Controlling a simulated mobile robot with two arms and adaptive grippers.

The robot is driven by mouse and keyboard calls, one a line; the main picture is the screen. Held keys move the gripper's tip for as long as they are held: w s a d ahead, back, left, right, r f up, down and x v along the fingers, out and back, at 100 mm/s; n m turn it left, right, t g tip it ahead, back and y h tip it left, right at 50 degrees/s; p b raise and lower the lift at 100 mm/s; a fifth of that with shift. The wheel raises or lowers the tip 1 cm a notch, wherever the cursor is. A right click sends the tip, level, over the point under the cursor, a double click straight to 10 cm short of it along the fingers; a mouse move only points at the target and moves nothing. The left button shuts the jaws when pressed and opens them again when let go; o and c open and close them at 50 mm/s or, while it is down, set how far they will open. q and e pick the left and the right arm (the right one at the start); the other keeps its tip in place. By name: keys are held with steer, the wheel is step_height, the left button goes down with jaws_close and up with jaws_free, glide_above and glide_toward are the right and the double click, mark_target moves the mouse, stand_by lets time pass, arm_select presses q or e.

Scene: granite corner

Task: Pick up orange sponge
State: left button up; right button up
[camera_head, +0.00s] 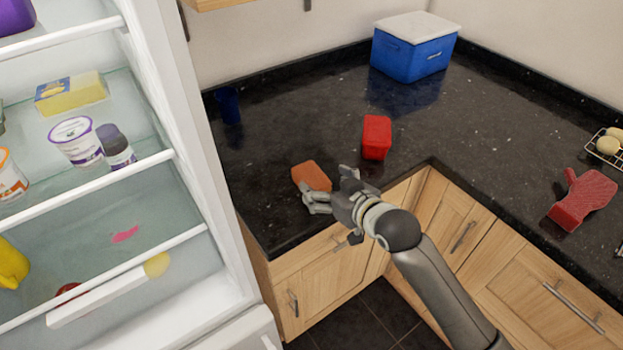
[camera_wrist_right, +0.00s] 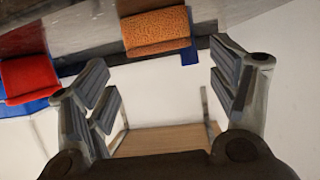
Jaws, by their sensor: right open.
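The orange sponge (camera_head: 311,176) lies on the black granite counter near its front edge, left of the corner. My right gripper (camera_head: 333,187) is at the sponge's near right side, with its fingers spread apart. In the right wrist view the sponge (camera_wrist_right: 157,31) shows at the top, ahead of and between the two open fingers of my right gripper (camera_wrist_right: 160,88). Nothing is between the fingers. I cannot tell whether a finger touches the sponge. My left gripper is not in view.
A red container (camera_head: 376,137) stands right of the sponge. A blue cup (camera_head: 228,104) and a blue cooler with white lid (camera_head: 408,52) stand farther back. A red mitt (camera_head: 582,198) lies at right. The open fridge (camera_head: 190,110) borders the counter's left side.

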mark_target(313, 177)
steer(key=shift+p+x, duration=0.6)
steer(key=shift+x, duration=2.25)
steer(key=shift+a, duration=0.1)
steer(key=shift+c, duration=0.4)
steer(key=c, duration=0.7)
